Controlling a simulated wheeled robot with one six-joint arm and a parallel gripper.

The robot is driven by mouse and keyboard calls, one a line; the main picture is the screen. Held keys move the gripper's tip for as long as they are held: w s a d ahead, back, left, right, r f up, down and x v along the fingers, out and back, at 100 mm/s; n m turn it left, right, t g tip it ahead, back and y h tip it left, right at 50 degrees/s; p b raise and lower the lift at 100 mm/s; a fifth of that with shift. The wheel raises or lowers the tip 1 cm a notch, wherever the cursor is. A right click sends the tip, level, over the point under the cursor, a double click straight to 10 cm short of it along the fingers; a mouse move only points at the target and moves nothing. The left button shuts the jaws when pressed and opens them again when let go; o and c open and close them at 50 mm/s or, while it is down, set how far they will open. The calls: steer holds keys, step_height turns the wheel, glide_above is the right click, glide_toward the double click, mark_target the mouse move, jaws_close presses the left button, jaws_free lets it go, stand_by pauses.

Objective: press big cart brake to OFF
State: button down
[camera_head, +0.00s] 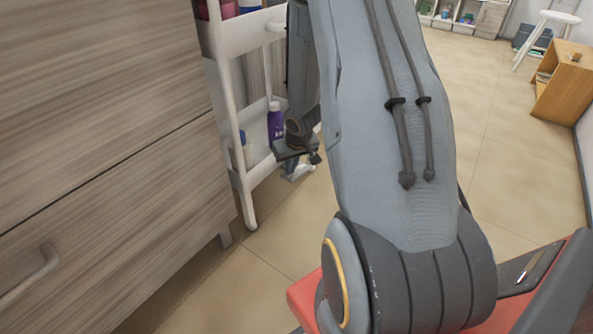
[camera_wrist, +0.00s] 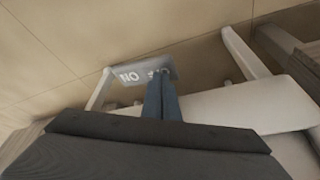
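The white cart (camera_head: 240,185) stands beside the wooden drawer unit. Its brake is a grey plate with white lettering (camera_wrist: 128,79), low at the cart's end in the wrist view; a pale piece low by my gripper in the head view (camera_head: 300,172) seems to be the same brake. The left lettering looks upside down; the other marking is partly covered by my fingers. My gripper (camera_wrist: 163,84) has its two fingers together, empty, with the tips over the right part of the plate. I cannot tell whether they touch it. My gripper (camera_head: 305,157) is mostly hidden in the head view.
A purple bottle (camera_head: 275,122) and other bottles stand on the cart's low shelf. The wooden drawer unit (camera_head: 110,150) fills the left. Tiled floor (camera_head: 520,160) is open to the right, with a wooden box shelf (camera_head: 566,85) and a white stool (camera_head: 558,17) farther off.

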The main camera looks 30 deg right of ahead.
steer(key=shift+f+b, duration=0.55)
steer(key=shift+r, duration=0.15)
step_height(320, 180, up, 7)
steer(key=p, duration=1)
stand_by(0.5)
stand_by(0.4)
